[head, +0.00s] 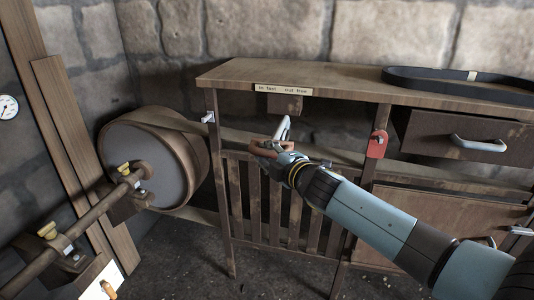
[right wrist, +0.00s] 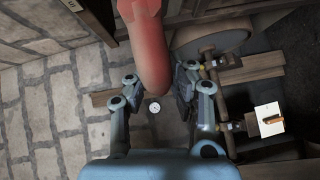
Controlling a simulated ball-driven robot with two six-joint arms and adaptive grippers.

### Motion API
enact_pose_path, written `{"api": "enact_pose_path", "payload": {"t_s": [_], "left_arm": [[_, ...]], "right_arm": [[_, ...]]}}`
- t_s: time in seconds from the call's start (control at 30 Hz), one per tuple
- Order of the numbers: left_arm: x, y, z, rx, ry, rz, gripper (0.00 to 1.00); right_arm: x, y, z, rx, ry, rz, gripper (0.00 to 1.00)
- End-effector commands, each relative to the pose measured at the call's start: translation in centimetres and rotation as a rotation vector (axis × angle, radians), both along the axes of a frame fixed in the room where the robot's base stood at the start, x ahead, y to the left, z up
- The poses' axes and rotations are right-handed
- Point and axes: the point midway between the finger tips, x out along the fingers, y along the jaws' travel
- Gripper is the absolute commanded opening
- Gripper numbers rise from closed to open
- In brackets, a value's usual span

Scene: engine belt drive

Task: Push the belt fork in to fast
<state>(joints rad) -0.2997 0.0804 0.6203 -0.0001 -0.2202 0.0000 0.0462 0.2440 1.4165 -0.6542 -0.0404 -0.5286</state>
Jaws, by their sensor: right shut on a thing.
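The belt fork's red rounded handle (right wrist: 148,45) stands between the two fingers of my right gripper (right wrist: 158,88) in the right wrist view. My right gripper (head: 270,148) is shut on it in front of the wooden bench in the head view, mostly hiding the handle there. A pale metal piece (head: 283,128) shows just above the fingers, below a small wooden block. A label (head: 283,90) on the bench edge above reads "in fast" on the left and "out free" on the right. My left gripper is not in view.
A shaft with brass-topped bearings (head: 48,230) is at lower left. A black belt loop (head: 460,82) lies on the bench top. A red tag (head: 377,144) hangs on the bench post.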

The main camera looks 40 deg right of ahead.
Motion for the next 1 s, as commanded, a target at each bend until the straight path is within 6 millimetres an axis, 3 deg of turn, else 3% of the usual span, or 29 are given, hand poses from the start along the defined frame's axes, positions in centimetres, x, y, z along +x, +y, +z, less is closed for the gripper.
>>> {"api": "enact_pose_path", "payload": {"t_s": [0.17,0.5,0.87,0.9,1.0], "left_arm": [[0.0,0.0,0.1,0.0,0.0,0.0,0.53],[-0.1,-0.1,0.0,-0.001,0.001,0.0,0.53],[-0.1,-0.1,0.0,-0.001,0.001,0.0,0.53],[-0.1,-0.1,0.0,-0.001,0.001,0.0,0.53],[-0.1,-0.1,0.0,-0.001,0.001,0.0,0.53]], "right_arm": [[1.4,-1.4,0.2,0.0,-0.004,0.001,0.0],[6.2,-6.9,0.2,0.003,-0.005,0.0,0.0],[6.6,-7.6,0.4,0.003,-0.006,0.0,0.0],[6.6,-7.6,0.4,0.003,-0.006,0.0,0.2],[6.6,-7.6,0.4,0.001,-0.006,-0.001,0.34]]}}
